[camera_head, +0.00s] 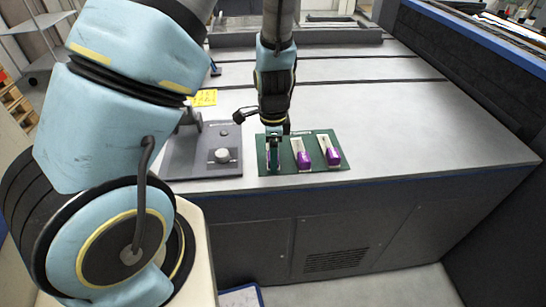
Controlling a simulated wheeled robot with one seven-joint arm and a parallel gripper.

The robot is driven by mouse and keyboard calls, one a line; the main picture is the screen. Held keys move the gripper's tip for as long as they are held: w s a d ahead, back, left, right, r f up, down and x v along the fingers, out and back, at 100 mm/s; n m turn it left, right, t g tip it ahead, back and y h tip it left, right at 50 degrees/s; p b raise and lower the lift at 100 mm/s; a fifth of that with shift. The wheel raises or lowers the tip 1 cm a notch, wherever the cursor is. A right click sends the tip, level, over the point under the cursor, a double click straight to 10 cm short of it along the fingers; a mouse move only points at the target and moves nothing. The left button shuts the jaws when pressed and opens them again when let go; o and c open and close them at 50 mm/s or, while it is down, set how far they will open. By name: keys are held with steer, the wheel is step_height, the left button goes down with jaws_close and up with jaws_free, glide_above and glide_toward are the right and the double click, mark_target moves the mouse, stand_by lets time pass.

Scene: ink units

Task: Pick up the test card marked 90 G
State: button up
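A green mat (344,166) lies near the front edge of the grey worktop. The markings on the cards are too small to read, so I cannot tell which is 90 G. My gripper (274,146) points down directly over the left card and partly hides it. I cannot tell whether its fingers touch the card or are closed.
A grey device with a round white knob (222,155) stands left of the mat. A yellow note (204,98) lies behind it. The worktop (420,135) right of the mat is clear. A dark raised panel (480,70) bounds the right side.

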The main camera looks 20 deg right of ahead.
steer(key=c, duration=1.1)
steer(key=shift+r, duration=0.1)
